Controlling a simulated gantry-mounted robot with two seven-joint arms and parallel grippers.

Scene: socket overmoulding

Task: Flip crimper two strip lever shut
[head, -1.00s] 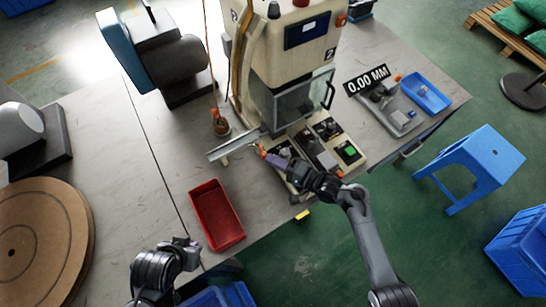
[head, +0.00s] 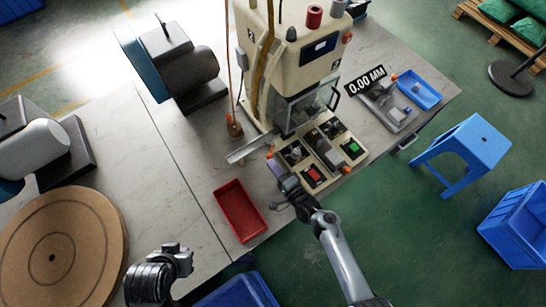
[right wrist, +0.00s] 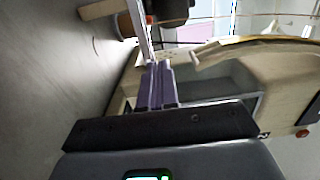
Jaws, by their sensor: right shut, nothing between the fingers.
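The crimper (head: 290,55) is a tall cream machine with a clear guard and a control panel at its front base. A metal strip guide (head: 248,147) sticks out at its left side. A small orange tip (head: 270,155) shows near the base's left front corner; I cannot tell if it belongs to the strip lever. My right gripper (head: 276,168), with purple fingers, is shut and empty beside that corner. In the right wrist view its fingers (right wrist: 156,88) point toward a metal bar (right wrist: 145,35) and an orange-brown cylinder (right wrist: 126,25). My left gripper (head: 177,250) is low left, away from the crimper.
A red tray (head: 240,211) lies on the grey table (head: 150,175) left of my right gripper. A 0.00 MM display (head: 366,80) and blue tray (head: 418,90) are at the right. A blue stool (head: 470,145) stands on the floor.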

